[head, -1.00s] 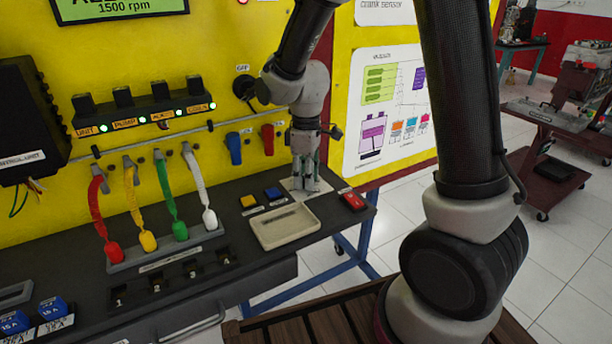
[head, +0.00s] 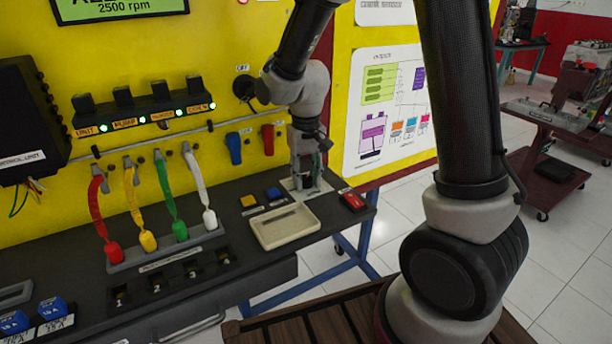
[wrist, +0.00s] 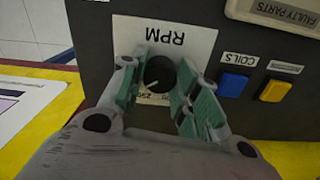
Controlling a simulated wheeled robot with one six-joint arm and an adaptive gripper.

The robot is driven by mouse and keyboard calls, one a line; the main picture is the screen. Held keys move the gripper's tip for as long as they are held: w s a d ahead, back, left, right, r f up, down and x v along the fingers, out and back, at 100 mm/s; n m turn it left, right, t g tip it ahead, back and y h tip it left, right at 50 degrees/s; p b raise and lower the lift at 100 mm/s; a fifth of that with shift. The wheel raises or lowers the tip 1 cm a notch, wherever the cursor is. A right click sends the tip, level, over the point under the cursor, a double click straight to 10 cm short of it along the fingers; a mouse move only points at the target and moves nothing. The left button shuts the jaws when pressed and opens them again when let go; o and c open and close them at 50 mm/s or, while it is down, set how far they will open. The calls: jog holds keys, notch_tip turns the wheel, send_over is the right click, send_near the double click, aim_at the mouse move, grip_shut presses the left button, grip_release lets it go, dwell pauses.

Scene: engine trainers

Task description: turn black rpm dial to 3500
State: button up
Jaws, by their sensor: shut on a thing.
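The black rpm dial (wrist: 159,74) sits on a white label plate (wrist: 190,36) marked RPM in the wrist view. My gripper (wrist: 157,88) has its two green-padded fingers on either side of the dial and is shut on it. In the head view my gripper (head: 306,182) reaches down to the dial's plate on the bench top, and the fingers hide the dial there. The green display (head: 122,8) at the top left reads 2500 rpm. The dial's scale is mostly covered in the wrist view, with only a few figures partly showing.
A blue button (head: 273,193) and a yellow button (head: 249,201) lie left of my gripper. A cream tray (head: 287,243) is in front, and a red block (head: 353,201) is to the right. The yellow panel (head: 215,45) stands close behind.

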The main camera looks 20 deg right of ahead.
aim_at(306, 178)
jog(key=m, duration=0.7)
jog(key=shift+w, duration=0.1)
dwell(0.5)
jog(key=o, duration=1)
jog(key=shift+r, duration=0.1)
notch_tip(306, 178, up, 12)
jog(key=shift+f, duration=0.1)
